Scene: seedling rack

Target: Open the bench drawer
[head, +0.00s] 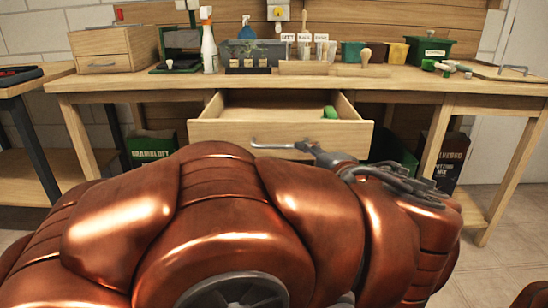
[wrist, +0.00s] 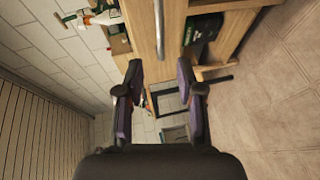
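The bench drawer (head: 280,131) is pulled out from under the workbench, and its inside shows from above. A green item (head: 330,112) lies at its right inside. The drawer's grey bar handle (head: 280,145) is on its front; in the wrist view the handle (wrist: 160,28) runs up and down along the drawer front (wrist: 143,30). My gripper (wrist: 159,66) is open, its two dark fingers apart. The near end of the handle lies in line with the gap between them, and neither finger visibly touches it. In the head view my arm hides most of the gripper.
The workbench top (head: 120,83) holds a wooden box (head: 103,50), a spray bottle (head: 208,48), a seedling tray (head: 248,66), and a green bin (head: 432,48). Bags (head: 152,148) stand below on both sides. A side table (head: 30,80) is at left. Open floor shows at right.

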